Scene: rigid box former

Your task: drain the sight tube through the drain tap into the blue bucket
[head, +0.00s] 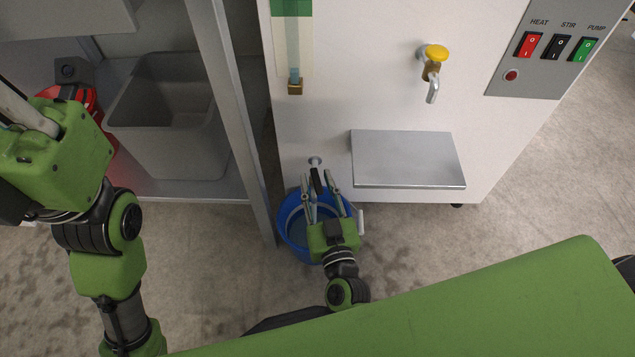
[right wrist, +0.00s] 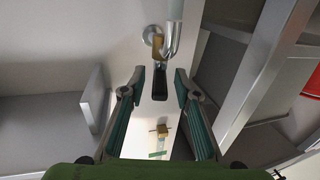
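The sight tube (head: 292,45) stands on the white machine's front, with pale blue liquid low in it, above a brass fitting (head: 295,88). The drain tap (head: 315,161) juts out low on the machine; it also shows in the right wrist view (right wrist: 158,48), with a chrome spout and black lever (right wrist: 159,82). A pale column at the spout's mouth looks like water. The blue bucket (head: 288,232) stands on the floor below, partly hidden by my right gripper (head: 322,184). That gripper is open, its fingers either side of the lever, apparently apart from it. My left gripper (head: 22,108) is partly cut off at left.
A steel shelf (head: 408,160) juts from the machine right of the drain tap, below a yellow-topped tap (head: 432,62). A switch panel (head: 548,48) is at upper right. A grey rack post (head: 232,110) stands left of the bucket; a grey bin (head: 180,135) and red object (head: 88,100) are behind it.

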